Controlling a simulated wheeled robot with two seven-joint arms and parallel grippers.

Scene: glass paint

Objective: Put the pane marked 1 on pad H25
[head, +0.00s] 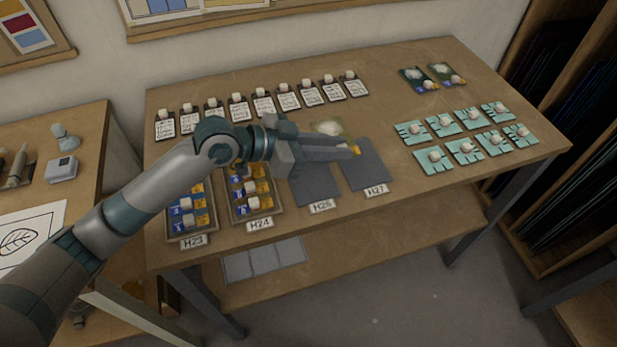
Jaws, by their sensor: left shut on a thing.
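My left gripper (352,150) reaches in from the left over the table, shut on a pane (328,128) with a pale cloudy patch. The pane's upper part shows behind the fingers and a yellow corner at the fingertips; the rest is hidden. I cannot read its number. It appears above the back of the pads; its height is unclear. The dark grey pad H25 (316,190) shows bare below the gripper, its upper part hidden, with its label (321,206) in front. Pad H27 (371,176) lies to its right and looks empty. My right gripper is not in view.
Trays H23 (191,233) and H24 (254,213) hold blue and yellow panes with white knobs. Two cloudy panes (412,75) lie at the back right, several teal pieces (434,158) at right. A row of knobbed cards (238,107) lines the back.

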